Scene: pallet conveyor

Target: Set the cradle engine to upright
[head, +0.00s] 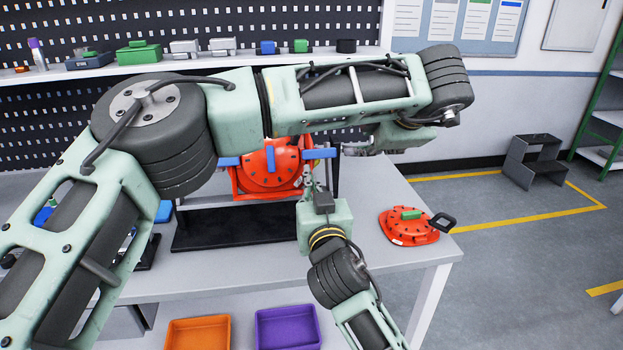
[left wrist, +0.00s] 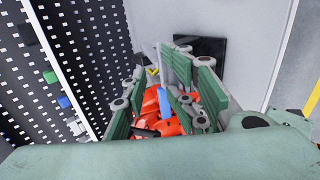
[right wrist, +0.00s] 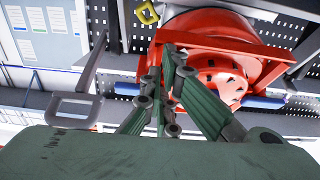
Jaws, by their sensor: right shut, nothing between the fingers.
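The red engine (head: 270,170) sits in a red cradle between blue bars, on a black base (head: 235,226) on the bench. Its round face with dark holes is turned toward the head camera; my left arm hides its top. The engine also shows in the right wrist view (right wrist: 215,65) and between the fingers in the left wrist view (left wrist: 172,122). My left gripper (head: 345,151) is at the right side of the engine, near the right blue bar (head: 321,153). Its fingers look apart. My right gripper (head: 308,181) is shut and empty, just below that bar, in front of the engine.
A red disc-shaped part (head: 405,232) with a green block and a black handle lies on the bench at right. Orange (head: 198,332) and purple (head: 287,328) bins are below the bench front. Small boxes line the rear shelf. A grey step stool (head: 533,162) stands on the floor.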

